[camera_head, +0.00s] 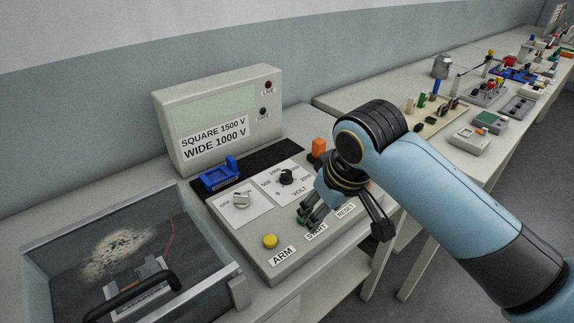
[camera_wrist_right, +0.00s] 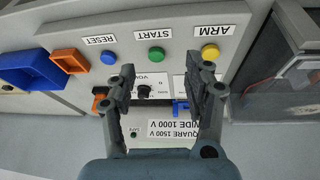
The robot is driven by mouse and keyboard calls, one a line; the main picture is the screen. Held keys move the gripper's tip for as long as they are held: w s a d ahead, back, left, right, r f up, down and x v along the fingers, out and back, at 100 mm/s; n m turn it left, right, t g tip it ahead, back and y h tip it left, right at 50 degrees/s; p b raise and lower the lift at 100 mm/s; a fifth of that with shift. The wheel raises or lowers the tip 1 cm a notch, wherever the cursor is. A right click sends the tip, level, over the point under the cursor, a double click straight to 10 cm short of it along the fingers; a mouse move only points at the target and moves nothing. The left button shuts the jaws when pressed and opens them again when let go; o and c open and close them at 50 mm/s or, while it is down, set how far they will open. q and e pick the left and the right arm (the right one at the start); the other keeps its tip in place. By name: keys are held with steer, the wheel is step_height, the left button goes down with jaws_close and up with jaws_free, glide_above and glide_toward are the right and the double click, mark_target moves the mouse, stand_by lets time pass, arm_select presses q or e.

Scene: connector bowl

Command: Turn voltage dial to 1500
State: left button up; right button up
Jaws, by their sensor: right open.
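The voltage dial (camera_head: 286,177) is a black knob on a white scale plate marked VOLT, with numbers around it from 0 upward. Its pointer direction is too small to read surely. In the right wrist view the dial (camera_wrist_right: 145,90) shows upside down, between the two fingers in the picture and beyond them. My right gripper (camera_head: 345,216) is open and empty, above the right part of the console. Its fingers also show spread apart in the wrist view (camera_wrist_right: 160,86). The sign (camera_head: 214,138) reads SQUARE 1500 V and WIDE 1000 V. My left gripper is not in view.
A yellow ARM button (camera_head: 269,241), a green START button (camera_wrist_right: 156,54) and a blue RESET button (camera_wrist_right: 109,58) line the front. An orange block (camera_head: 319,147) stands behind. A clear-walled box (camera_head: 232,270) is at left.

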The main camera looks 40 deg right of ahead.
steer(key=m, duration=0.2)
glide_toward(287, 172)
steer(key=shift+t, duration=0.3)
steer(key=x, duration=0.4)
steer(key=b+x, duration=0.1)
steer(key=x, duration=0.4)
steer(key=shift+s+f, duration=0.15)
steer(key=shift+s, duration=0.05)
jaws_close()
